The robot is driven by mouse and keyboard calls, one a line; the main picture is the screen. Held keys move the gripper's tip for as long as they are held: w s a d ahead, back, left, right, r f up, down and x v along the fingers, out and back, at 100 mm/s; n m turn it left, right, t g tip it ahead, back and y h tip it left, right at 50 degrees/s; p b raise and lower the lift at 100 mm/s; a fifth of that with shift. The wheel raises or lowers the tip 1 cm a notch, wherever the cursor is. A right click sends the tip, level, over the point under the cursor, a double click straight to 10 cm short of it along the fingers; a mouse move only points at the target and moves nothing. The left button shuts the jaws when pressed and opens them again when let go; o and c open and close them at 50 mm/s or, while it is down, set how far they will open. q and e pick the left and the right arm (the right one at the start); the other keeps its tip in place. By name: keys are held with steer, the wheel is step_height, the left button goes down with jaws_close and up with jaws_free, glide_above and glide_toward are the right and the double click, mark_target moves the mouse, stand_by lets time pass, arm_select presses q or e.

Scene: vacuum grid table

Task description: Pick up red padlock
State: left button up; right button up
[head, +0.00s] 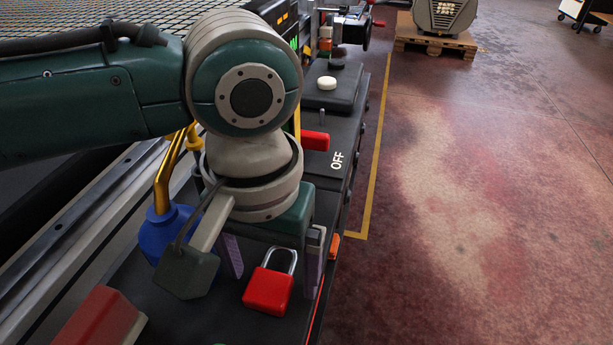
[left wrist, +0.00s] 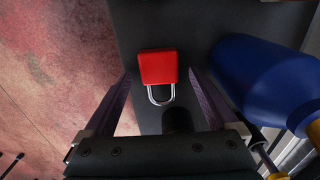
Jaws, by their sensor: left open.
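The red padlock (head: 268,290) with a silver shackle lies on the dark ledge at the front of the table in the head view. In the left wrist view the padlock (left wrist: 158,68) is at the upper middle, its shackle pointing toward the gripper. My left gripper (head: 272,262) is open above the ledge, its fingers on either side of the padlock's shackle end. In the left wrist view the left gripper (left wrist: 160,90) has a finger on each side, both apart from the padlock. My right gripper is not in view.
A blue bottle (left wrist: 270,80) stands close beside the gripper; it also shows in the head view (head: 160,232). A red block (head: 100,318) lies at the lower left. A red handle (head: 315,140) and a white button (head: 327,83) are farther along the ledge. Open floor lies right.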

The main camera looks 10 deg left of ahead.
arm_select(q)
jaws_close()
stand_by(0.8)
